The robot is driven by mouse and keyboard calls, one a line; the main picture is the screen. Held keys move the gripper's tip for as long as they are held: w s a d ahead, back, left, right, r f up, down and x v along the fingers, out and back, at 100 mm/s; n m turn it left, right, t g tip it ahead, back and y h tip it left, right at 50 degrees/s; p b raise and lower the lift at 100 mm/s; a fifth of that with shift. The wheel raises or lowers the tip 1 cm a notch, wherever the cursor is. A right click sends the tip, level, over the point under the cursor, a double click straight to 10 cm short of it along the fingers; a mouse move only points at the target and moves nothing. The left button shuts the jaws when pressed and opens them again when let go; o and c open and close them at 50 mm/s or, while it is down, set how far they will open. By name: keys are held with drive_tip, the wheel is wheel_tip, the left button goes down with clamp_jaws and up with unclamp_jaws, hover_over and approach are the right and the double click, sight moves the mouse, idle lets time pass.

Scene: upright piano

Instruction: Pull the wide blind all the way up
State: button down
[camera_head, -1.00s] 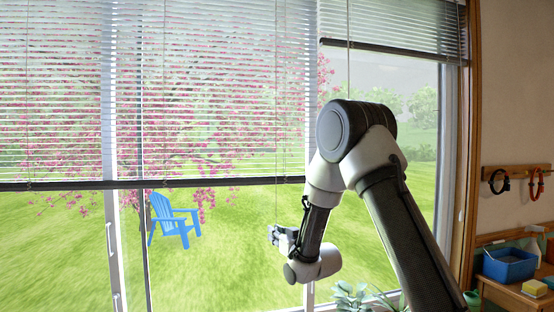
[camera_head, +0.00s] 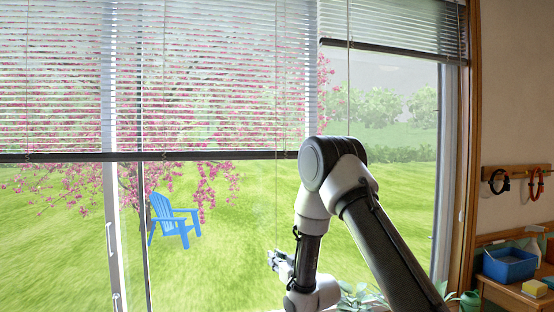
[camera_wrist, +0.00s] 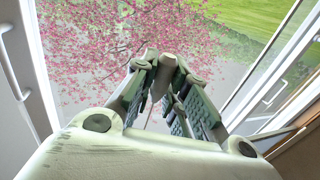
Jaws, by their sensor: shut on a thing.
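The wide blind (camera_head: 200,100) hangs over the left and middle window panes, its slats spread. Its dark bottom rail (camera_head: 150,156) sits level, about halfway down the head view. A thin pull cord (camera_head: 276,205) runs down from the wide blind to my gripper (camera_head: 275,259), which is low in front of the window. In the wrist view, my gripper (camera_wrist: 168,76) is shut on a small brownish cord knob (camera_wrist: 167,63) between the fingertips. Part of the knob is hidden by the fingers.
A narrower blind (camera_head: 395,47) covers the top of the right pane, with its own cord (camera_head: 348,90). Plants (camera_head: 355,298) stand low by my arm. A blue bin (camera_head: 509,265) and yellow sponge (camera_head: 534,288) sit on a bench at right. Window handles (camera_head: 111,240) are at left.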

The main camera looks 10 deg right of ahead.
wheel_tip(320, 180, down, 9)
idle(0.5)
wheel_tip(320, 180, down, 9)
idle(0.7)
wheel_tip(320, 180, down, 9)
idle(0.6)
wheel_tip(320, 180, down, 9)
idle(0.6)
